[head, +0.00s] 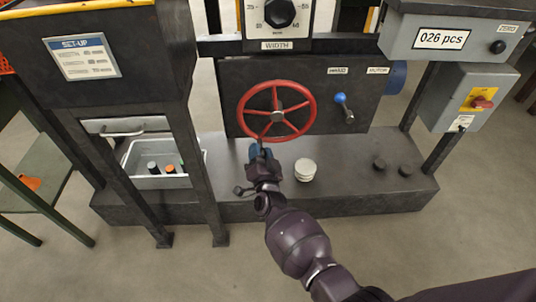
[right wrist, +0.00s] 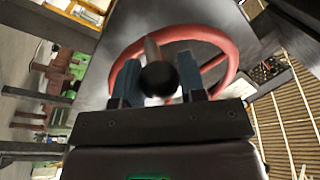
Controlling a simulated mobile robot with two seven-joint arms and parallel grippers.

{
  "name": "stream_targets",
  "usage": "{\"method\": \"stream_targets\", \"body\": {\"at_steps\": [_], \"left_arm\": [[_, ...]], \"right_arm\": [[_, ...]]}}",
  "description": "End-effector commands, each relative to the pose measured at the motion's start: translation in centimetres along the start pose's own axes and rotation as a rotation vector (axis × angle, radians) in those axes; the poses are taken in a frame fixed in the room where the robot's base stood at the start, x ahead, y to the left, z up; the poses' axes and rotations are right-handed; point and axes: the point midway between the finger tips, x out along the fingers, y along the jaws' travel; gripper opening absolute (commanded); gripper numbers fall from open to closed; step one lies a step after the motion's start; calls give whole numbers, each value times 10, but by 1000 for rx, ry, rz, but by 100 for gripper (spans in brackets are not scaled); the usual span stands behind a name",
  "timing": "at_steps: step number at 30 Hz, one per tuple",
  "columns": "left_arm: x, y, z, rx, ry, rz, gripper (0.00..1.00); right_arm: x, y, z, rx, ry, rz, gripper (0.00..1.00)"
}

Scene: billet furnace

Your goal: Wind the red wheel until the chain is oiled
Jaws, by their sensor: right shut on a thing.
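The red wheel (head: 312,119) with its spokes and grey hub is mounted upright on the front of the dark machine housing in the head view. My right gripper (head: 262,152) is at the lower left of the wheel's rim. In the right wrist view the red wheel (right wrist: 223,38) rises behind the gripper (right wrist: 158,85), whose blue fingers are shut on the dark round-ended wheel handle (right wrist: 158,78). The chain is not visible in either view. My left gripper is not in view.
A blue-knobbed lever (head: 342,101) sits right of the wheel. A stack of white discs (head: 305,169) and two dark pucks (head: 380,164) stand on the dark base (head: 345,190).

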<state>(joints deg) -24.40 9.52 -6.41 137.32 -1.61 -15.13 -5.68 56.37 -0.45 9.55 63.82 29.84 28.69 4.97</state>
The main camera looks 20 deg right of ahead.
Motion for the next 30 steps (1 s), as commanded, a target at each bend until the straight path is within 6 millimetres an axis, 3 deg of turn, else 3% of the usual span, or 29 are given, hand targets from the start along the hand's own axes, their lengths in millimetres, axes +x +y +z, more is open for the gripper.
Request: {"method": "stream_targets", "body": {"at_steps": [12,30], "left_arm": [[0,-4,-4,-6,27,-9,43],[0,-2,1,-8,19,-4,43]], "right_arm": [[3,-24,5,214,37,6,0],[5,-29,4,253,44,5,0]]}}
